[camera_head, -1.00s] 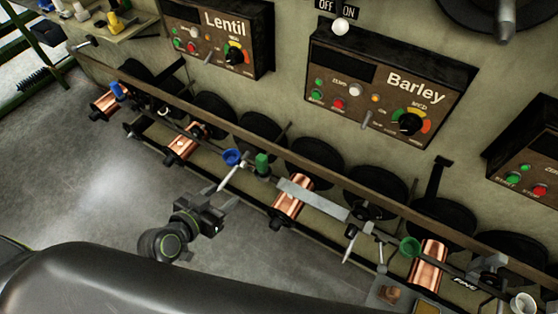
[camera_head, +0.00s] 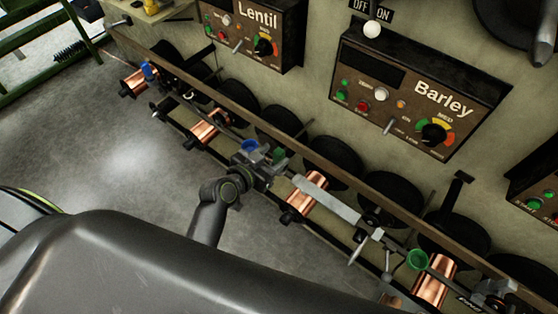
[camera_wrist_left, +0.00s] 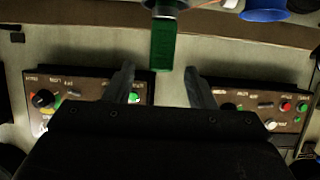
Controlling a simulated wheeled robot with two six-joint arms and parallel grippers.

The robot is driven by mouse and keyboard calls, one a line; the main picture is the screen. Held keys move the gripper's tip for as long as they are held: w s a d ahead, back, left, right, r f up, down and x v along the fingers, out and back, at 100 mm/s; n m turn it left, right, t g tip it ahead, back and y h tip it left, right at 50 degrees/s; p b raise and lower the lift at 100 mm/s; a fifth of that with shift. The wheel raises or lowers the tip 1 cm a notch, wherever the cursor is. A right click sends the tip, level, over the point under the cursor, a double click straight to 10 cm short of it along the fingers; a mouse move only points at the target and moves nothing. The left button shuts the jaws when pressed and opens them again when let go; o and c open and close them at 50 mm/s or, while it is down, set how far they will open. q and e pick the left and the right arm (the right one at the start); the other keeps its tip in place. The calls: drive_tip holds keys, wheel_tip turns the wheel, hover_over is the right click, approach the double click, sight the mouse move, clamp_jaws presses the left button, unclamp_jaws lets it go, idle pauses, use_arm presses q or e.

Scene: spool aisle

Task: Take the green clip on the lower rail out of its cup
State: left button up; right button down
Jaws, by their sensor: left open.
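The green clip (camera_head: 279,154) sits on the lower rail, just right of a blue cup (camera_head: 249,146); my gripper partly hides it in the head view. In the left wrist view the green clip (camera_wrist_left: 163,45) is a narrow green block held in a grey piece at the top. My left gripper (camera_head: 266,166) is at the rail beside the clip. In the wrist view its two fingers (camera_wrist_left: 161,80) are apart, one on each side of the clip's free end, with gaps showing. Whether the fingers reach past that end is hard to tell. My right gripper is not in view.
A copper spool (camera_head: 305,198) and a pale flat bar (camera_head: 327,199) are close on the right. A green ring-shaped cup (camera_head: 417,259) is farther along the rail. Black discs line the wall below the Barley box (camera_head: 415,90). Open floor (camera_head: 110,150) lies to the left.

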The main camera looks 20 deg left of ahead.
sight(282, 150)
use_arm(q)
drive_tip(key=shift+p+x, duration=0.3)
drive_tip(key=shift+x, duration=2.45)
clamp_jaws()
wheel_tip(282, 150, up, 10)
drive_tip(key=p, duration=0.1)
drive_tip(key=shift+p, duration=0.3)
